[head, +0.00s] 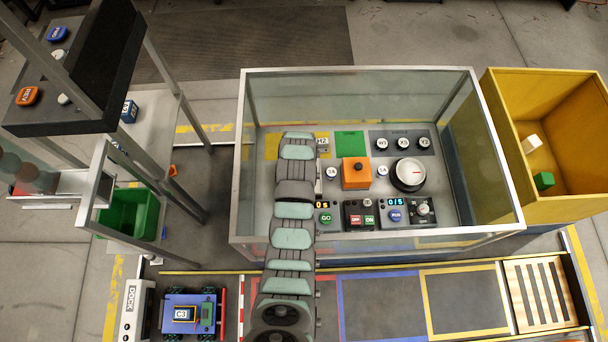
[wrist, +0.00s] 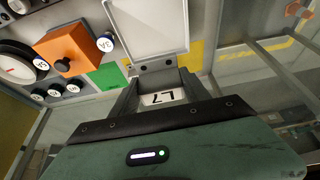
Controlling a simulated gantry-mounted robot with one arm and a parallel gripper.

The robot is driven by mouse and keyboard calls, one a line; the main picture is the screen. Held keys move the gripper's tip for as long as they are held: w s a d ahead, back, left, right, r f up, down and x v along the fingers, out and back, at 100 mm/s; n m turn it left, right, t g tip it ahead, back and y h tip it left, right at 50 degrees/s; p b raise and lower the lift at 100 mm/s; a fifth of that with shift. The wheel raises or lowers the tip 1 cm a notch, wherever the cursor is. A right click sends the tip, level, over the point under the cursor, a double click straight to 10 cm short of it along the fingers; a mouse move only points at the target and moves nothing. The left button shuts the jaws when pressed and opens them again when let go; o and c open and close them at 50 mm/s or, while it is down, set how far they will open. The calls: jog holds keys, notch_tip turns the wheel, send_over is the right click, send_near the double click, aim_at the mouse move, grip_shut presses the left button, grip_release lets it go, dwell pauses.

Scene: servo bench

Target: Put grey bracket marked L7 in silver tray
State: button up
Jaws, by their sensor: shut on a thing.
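In the wrist view, my gripper (wrist: 157,92) is shut on the grey bracket (wrist: 158,98), whose white label reads L7. Much of the bracket is hidden between the jaws. The silver tray (wrist: 148,28), pale and rectangular with a raised rim, lies just beyond the jaws and looks empty in its visible part. The bracket is apart from the tray's inside; its height above the bench is unclear. In the head view, my arm covers the gripper, the bracket and most of the tray. Only a narrow silver strip, probably the tray's edge (head: 319,177), shows beside it.
Clear walls (head: 360,95) enclose the bench. Right of my arm are an orange block with a black knob (head: 356,174), a green patch (head: 350,142), a dial (head: 409,173) and several labelled buttons. A small label like H2 (head: 322,143) shows beside my arm. A yellow bin (head: 500,130) stands right.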

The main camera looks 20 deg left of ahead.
notch_tip(320, 180, down, 15)
jog(key=b, duration=0.4)
jog(key=shift+b, duration=0.3)
jog(key=shift+f, duration=0.1)
jog(key=o, duration=1.4)
jog(key=shift+r+p, duration=0.3)
jog(key=shift+r, duration=0.4)
jog(key=p+v, duration=0.4)
jog(key=v, duration=0.7)
jog(key=shift+s, duration=0.25)
